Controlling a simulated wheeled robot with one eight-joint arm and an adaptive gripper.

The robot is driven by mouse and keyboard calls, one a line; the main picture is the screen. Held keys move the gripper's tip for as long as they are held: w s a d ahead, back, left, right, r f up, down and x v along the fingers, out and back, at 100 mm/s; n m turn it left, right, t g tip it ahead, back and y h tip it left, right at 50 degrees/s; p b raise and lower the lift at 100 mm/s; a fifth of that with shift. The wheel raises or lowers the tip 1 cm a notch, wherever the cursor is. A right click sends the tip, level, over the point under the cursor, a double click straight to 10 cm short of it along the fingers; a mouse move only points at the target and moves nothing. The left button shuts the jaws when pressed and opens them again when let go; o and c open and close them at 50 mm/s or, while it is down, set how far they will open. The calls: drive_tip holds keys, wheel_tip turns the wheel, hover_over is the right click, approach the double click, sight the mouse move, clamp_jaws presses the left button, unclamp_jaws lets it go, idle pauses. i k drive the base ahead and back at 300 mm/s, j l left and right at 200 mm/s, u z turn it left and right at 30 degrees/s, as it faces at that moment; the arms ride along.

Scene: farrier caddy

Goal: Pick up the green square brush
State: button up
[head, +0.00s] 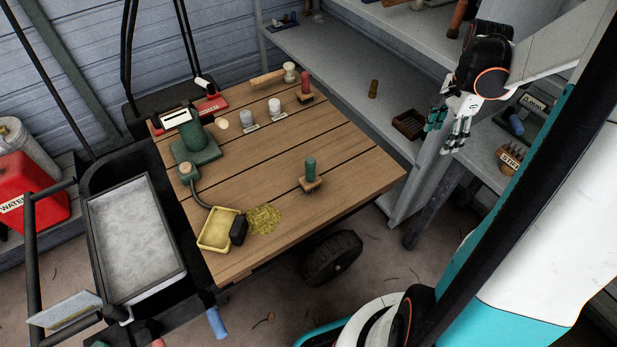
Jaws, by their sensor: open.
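The green square brush (310,170) stands upright on the wooden cart top, right of its middle. It has a green upright handle on a small brown square base. My gripper (446,133) is open and empty at the upper right, with its fingers pointing down. It is off the cart, in front of the grey shelving, well to the right of the brush and apart from it. Nothing hides the brush in the head view.
The wooden cart top (350,190) is bare around the brush. A similar red-handled brush (305,85) stands at the back. A yellow tray (218,230) and a yellowish pile (263,219) lie front left. A green device (195,140) stands at the left. Grey shelving (330,60) rises behind.

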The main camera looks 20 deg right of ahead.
sight(311, 180)
drive_tip(key=i+l, duration=0.1)
drive_tip(key=l, duration=0.25)
drive_tip(key=i+l, duration=0.1)
drive_tip(key=l, duration=0.25)
drive_tip(key=i+l, duration=0.1)
drive_tip(key=l, duration=0.25)
drive_tip(key=i+l, duration=0.1)
drive_tip(key=l, duration=0.25)
